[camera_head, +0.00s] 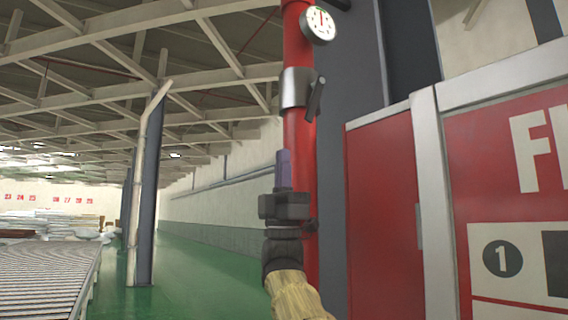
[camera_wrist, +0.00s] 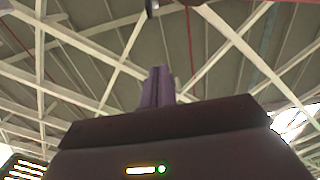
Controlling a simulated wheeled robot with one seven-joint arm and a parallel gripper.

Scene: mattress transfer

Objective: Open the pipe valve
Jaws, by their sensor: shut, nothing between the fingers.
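The red pipe (camera_head: 299,138) stands upright in the middle of the head view. Its valve (camera_head: 296,88) is a silver-grey collar around the pipe, with a dark grey lever handle (camera_head: 315,98) on its right side, tilted a little from upright. My gripper (camera_head: 284,155) points up in front of the pipe, below the valve and apart from the handle. Its purple fingers are together with nothing between them. In the wrist view my gripper (camera_wrist: 158,72) points toward the ceiling, and a small dark piece at the top edge cannot be made out.
A round gauge (camera_head: 318,25) sits on the pipe above the valve. A red cabinet (camera_head: 380,200) with a grey frame stands close on the right. A dark column (camera_head: 352,130) is behind the pipe. A roller conveyor (camera_head: 45,275) is at the left. Green floor (camera_head: 190,270) lies open between.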

